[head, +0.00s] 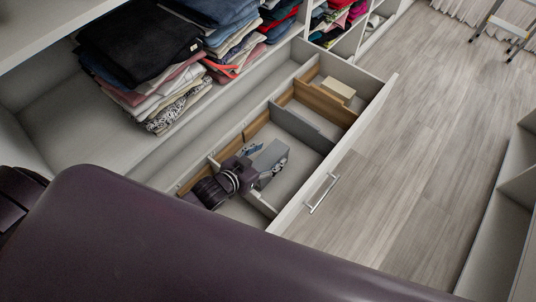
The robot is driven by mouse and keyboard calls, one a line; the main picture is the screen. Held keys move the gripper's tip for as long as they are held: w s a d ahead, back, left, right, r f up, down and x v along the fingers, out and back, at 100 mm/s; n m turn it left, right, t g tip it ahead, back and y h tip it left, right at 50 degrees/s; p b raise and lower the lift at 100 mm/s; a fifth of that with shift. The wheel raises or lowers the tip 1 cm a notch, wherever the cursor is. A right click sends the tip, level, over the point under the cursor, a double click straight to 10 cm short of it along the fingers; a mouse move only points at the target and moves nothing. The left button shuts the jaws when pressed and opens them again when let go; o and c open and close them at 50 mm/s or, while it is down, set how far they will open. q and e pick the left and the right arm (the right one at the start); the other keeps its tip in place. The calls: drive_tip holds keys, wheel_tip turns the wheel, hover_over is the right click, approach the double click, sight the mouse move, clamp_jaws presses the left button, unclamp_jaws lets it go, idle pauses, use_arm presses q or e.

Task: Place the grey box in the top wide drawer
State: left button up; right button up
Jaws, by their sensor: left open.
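The wide drawer (374,110) is pulled out, with its inside split by wooden and grey dividers. The grey box (268,157) is inside the drawer, in a middle compartment. My left gripper (267,162) reaches down into the drawer at the box, with its fingers open. One finger shows near the box's right side; the other is partly hidden, so I cannot tell whether either touches the box. The bottom of the box is hidden by the gripper. My right gripper is out of view.
A cream box (339,88) lies in the far compartment. Folded clothes (150,65) are stacked on the shelf behind the drawer. The drawer handle (322,193) faces open wooden floor (400,190). More shelving (505,215) stands at right.

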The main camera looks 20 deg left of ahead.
use_arm(q)
drive_tip(key=shift+r, duration=0.15)
drive_tip(key=p+v, duration=0.1)
drive_tip(key=v, duration=1.1)
drive_tip(key=shift+r, duration=0.45)
